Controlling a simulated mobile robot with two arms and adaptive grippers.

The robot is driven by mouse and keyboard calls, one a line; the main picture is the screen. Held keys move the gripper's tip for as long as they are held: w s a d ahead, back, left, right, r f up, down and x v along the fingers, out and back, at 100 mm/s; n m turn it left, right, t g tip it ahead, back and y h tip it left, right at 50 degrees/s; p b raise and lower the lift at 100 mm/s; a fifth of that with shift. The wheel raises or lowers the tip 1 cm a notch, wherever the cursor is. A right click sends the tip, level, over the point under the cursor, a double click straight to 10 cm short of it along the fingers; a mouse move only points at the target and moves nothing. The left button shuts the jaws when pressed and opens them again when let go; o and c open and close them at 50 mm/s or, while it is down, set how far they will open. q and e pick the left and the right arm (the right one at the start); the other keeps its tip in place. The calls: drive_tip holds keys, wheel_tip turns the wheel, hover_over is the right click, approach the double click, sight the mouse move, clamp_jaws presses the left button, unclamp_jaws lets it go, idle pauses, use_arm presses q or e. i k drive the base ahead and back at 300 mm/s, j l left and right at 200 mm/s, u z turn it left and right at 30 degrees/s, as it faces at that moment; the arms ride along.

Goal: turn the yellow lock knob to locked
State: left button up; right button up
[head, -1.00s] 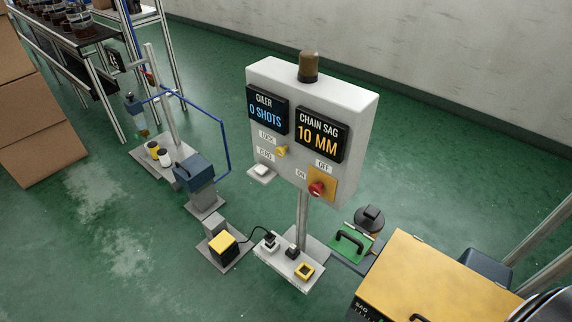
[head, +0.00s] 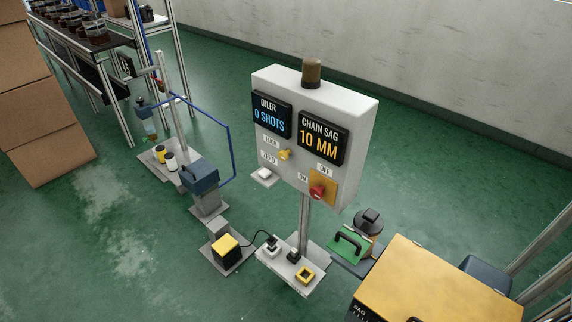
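The yellow lock knob (head: 285,155) is on the front of the grey control box (head: 350,105), below the oiler display (head: 271,116). A label reading LOCK (head: 271,141) is beside it at upper left, and a ZERO label (head: 269,157) is at its left. The knob is too small to tell which way it is turned. The oiler display reads 0 SHOTS and the chain sag display (head: 321,138) reads 10 MM. Neither of my grippers is in view.
A red knob (head: 317,192) on an orange plate sits lower right, with ON and OFF labels. A yellow-topped cabinet (head: 425,285) is at right, cardboard boxes (head: 40,120) at left. Green floor is open at lower left.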

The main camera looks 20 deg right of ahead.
sight(284, 156)
drive_tip(key=k+z, duration=0.15)
drive_tip(key=z, duration=0.2)
drive_tip(key=k+z, duration=0.15)
drive_tip(key=z, duration=0.25)
drive_tip(key=k+l+z, duration=0.15)
drive_tip(key=z, duration=0.2)
drive_tip(key=i+j+z, duration=0.2)
drive_tip(key=j+z, duration=0.3)
drive_tip(key=i+j+z, duration=0.1)
drive_tip(key=j+z, duration=0.9)
drive_tip(key=i+l, duration=0.05)
drive_tip(key=l, duration=0.05)
